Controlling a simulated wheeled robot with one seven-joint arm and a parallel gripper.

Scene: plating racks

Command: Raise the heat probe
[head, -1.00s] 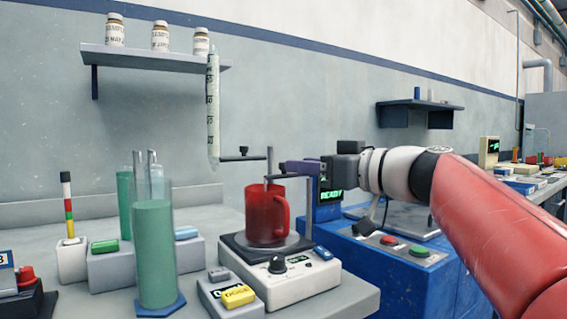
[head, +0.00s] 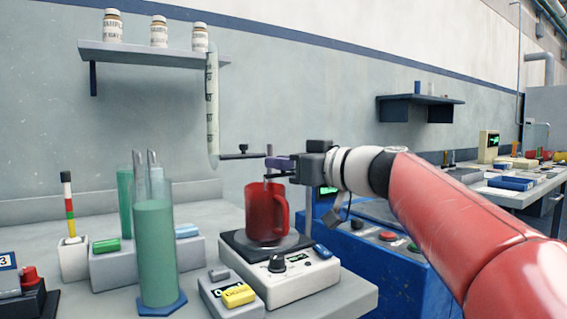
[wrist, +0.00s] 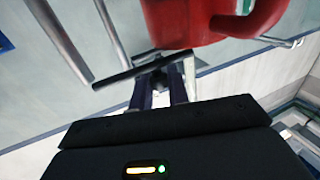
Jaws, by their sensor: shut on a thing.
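The heat probe shows as a thin metal rod with a dark crossbar (head: 278,177) at its top, at the mouth of the red mug (head: 264,212). Its lower end is hidden by the mug. The mug stands on a white hotplate (head: 290,280) with a dial. My gripper (head: 276,162) is just above the mug, at the crossbar, coming from the right. In the wrist view my gripper's fingers (wrist: 163,82) are closed at the dark crossbar (wrist: 138,68), below the red mug (wrist: 195,20). The exact contact is partly hidden.
A stand arm with a dark knob (head: 243,150) is close left of my gripper. A tall cylinder of green liquid (head: 156,250) stands left of the hotplate. A blue machine (head: 395,270) is under my arm. A shelf with jars (head: 150,54) hangs above left.

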